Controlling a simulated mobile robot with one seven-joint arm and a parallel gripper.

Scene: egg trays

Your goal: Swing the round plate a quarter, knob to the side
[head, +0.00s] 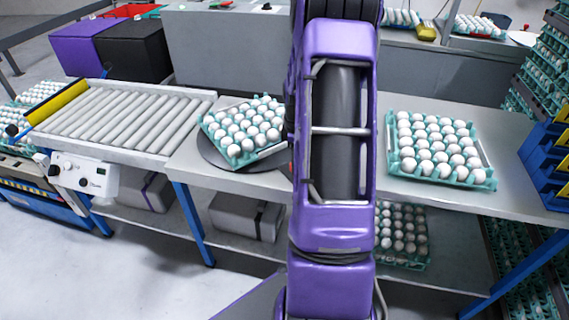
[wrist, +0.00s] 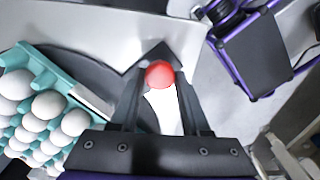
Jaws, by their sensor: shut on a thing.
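The round plate (head: 207,151) is a dark grey disc on the metal table, left of my arm. A teal tray of white eggs (head: 236,149) sits on it, turned at an angle to the table edge. In the wrist view the plate (wrist: 78,68) shows behind the tray (wrist: 42,68). The red knob (wrist: 160,73) is between the fingers of my gripper (wrist: 158,70), which is shut on it. In the head view my arm hides the gripper and most of the knob, with only a sliver of red at the arm's left edge.
A roller conveyor (head: 122,115) adjoins the table on the left. Another egg tray (head: 391,166) stands on the table right of my arm. Blue bins (head: 545,150) are at the far right. Grey boxes (head: 246,217) lie on the shelf below.

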